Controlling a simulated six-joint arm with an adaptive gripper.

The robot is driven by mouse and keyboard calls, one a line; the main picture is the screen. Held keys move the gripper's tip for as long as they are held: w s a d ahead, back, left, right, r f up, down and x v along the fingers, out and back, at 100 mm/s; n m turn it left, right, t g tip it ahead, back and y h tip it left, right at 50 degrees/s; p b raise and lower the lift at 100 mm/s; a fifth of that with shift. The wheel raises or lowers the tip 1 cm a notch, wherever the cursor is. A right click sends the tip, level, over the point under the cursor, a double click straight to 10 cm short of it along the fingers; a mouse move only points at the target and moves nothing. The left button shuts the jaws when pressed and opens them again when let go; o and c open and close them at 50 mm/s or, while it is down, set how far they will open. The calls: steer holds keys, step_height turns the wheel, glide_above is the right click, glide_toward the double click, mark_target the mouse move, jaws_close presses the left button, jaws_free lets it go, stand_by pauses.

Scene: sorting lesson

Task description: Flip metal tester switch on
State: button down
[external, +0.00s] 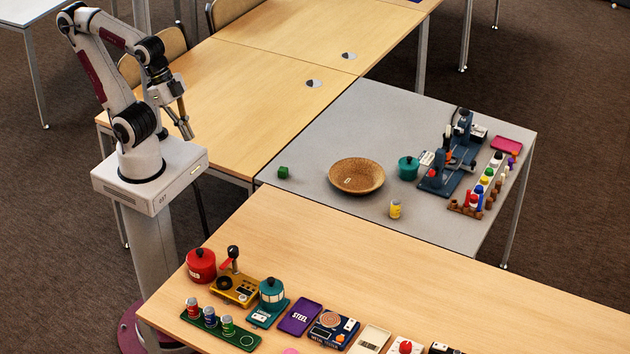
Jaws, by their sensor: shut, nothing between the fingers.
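The metal tester (331,331) is a dark blue box with a round coil-like top and a printed label. It sits on the near wooden table, between a purple tray marked STEEL and a cream box. Its switch is too small to make out, so I cannot tell its position. My gripper (187,132) is shut and empty. It points down in the air at the upper left, beside my base and well away from the tester.
On the near table (450,290) stand a red pot (201,264), a yellow device with a lever (235,288), a teal canister (272,293), a green can rack (220,328) and the purple tray (300,317).

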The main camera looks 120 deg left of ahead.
steer(key=w+d+f+m+y, duration=0.1)
steer(key=w+d+f, duration=0.1)
steer(key=w+f, duration=0.8)
steer(key=w+d+f+m+y, duration=0.1)
steer(key=w+d+f+y, duration=0.15)
steer(key=w, duration=1.35)
steer(key=w+d+f+m, duration=0.1)
steer(key=w+f, duration=0.6)
steer(key=w, duration=0.5)
steer(key=w+d+n+t+h, duration=0.1)
steer(key=w+d+t, duration=0.1)
steer(key=w+d, duration=0.2)
steer(key=w+d+n+t+h, duration=0.1)
steer(key=w+d, duration=0.4)
steer(key=w, duration=0.5)
steer(key=shift+t, duration=0.6)
steer(key=shift+w+f+n, duration=0.25)
steer(key=shift+n, duration=0.05)
glide_above(355, 322)
steer(key=s+d, duration=0.1)
steer(key=s, duration=0.2)
steer(key=shift+w+f, duration=0.15)
steer(key=shift+f, duration=3.25)
steer(key=shift+a+f, duration=0.15)
steer(key=shift+f, duration=0.85)
steer(key=shift+a+f, duration=0.1)
steer(key=shift+f, duration=0.85)
